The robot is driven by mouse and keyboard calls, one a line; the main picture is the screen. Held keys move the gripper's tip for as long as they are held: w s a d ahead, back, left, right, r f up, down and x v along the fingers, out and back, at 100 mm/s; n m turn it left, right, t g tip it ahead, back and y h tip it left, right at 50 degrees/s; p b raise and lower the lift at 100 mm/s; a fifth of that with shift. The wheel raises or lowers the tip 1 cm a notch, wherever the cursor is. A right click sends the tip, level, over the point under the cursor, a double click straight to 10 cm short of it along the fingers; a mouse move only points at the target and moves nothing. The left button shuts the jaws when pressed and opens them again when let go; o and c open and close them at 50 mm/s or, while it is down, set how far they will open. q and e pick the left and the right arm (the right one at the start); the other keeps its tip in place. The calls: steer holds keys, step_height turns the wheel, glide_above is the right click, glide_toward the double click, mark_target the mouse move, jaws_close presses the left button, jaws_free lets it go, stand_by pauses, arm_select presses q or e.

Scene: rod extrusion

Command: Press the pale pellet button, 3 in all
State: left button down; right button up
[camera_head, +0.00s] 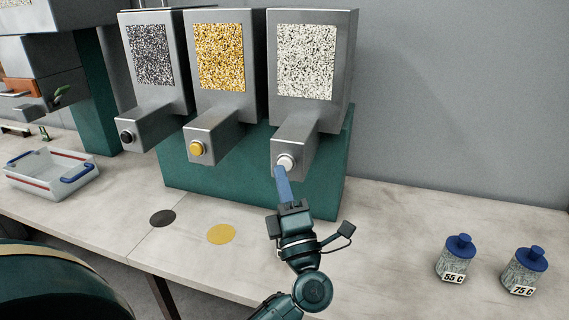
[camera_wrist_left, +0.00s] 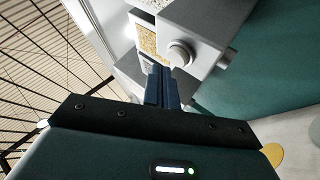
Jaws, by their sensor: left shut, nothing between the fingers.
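The pale pellet button (camera_head: 286,162) is a white round knob on the front of the rightmost grey dispenser (camera_head: 262,100), whose window shows pale pellets. My left gripper (camera_head: 281,172) is shut and empty, with its blue fingertips right at the lower edge of this button in the head view. Whether they touch it I cannot tell. In the left wrist view, the blue fingers (camera_wrist_left: 161,80) point toward a round button (camera_wrist_left: 180,52) on a grey housing, with the tips just below and left of it. My right gripper is not in view.
A yellow button (camera_head: 196,149) and a dark button (camera_head: 127,137) sit on the neighbouring dispensers. Yellow (camera_head: 221,233) and dark (camera_head: 162,218) discs lie on the counter. A white tray (camera_head: 40,187) stands left, two blue-lidded jars (camera_head: 456,258) right. The counter between is clear.

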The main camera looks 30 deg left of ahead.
arm_select(q)
steer(key=shift+s+d+p, duration=0.15)
steer(key=shift+s+d, duration=0.05)
steer(key=shift+s, duration=0.6)
steer(key=shift+s+d+p, duration=0.15)
steer(key=shift+s+d, duration=0.05)
steer(key=shift+s, duration=0.65)
steer(key=shift+s+d+p, duration=0.15)
steer(key=shift+s+d, duration=0.05)
steer(key=shift+s, duration=0.6)
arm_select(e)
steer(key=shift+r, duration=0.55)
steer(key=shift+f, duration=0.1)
